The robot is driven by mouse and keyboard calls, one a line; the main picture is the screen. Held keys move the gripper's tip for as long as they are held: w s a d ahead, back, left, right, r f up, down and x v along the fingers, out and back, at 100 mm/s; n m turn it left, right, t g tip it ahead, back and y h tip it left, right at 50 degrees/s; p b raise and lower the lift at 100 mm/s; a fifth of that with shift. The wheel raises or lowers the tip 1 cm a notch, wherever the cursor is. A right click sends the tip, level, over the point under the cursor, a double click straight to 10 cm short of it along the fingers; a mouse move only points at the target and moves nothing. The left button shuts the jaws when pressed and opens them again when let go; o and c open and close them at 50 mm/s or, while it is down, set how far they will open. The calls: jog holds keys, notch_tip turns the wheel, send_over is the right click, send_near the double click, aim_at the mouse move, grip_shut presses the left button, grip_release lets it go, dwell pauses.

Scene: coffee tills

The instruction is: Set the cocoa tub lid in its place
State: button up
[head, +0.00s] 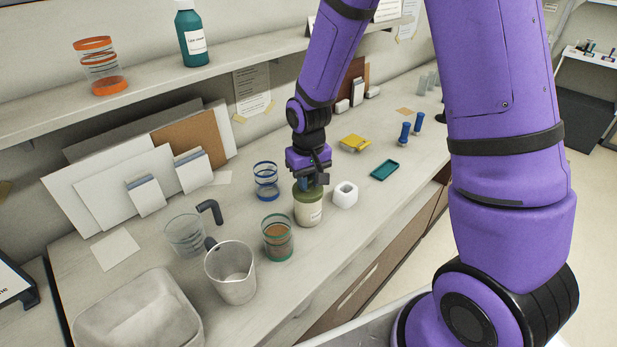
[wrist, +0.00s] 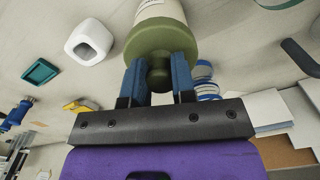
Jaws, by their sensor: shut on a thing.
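The cocoa tub (head: 309,211) is a cream cylinder with a label, upright on the counter. Its olive green lid (head: 301,193) sits at the tub's top, and it also shows in the wrist view (wrist: 158,38). My gripper (head: 312,181) is above the tub, its blue fingers shut on the lid's knob (wrist: 159,78). In the wrist view the tub's cream wall (wrist: 160,10) shows beyond the lid. I cannot tell whether the lid is fully seated, as the seam is too small to see.
A white square pot (head: 345,194) stands close right of the tub, a green-banded glass (head: 278,240) close left, and a blue-banded glass (head: 266,183) behind. A metal jug (head: 231,273) is further left. A teal tray (head: 385,170) lies to the right. A shelf (head: 150,98) runs above.

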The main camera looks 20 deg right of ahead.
jog(key=shift+f, duration=0.4)
jog(key=o, duration=1)
jog(key=shift+r, duration=0.1)
notch_tip(320, 180, up, 11)
jog(key=shift+f, duration=0.15)
jog(key=s+d+r+t, duration=0.35)
jog(key=s+r, duration=0.65)
jog(key=r, duration=0.4)
jog(key=s+d+r+t, duration=0.1)
jog(key=s+r, duration=0.1)
jog(key=s, duration=0.4)
jog(key=s+d+r, duration=0.2)
jog(key=s+r, duration=0.1)
jog(key=s, duration=0.3)
jog(key=shift+s+d+r+m+t, duration=0.2)
jog(key=shift+s+r+m+t, duration=0.05)
jog(key=shift+s+m+t, duration=0.15)
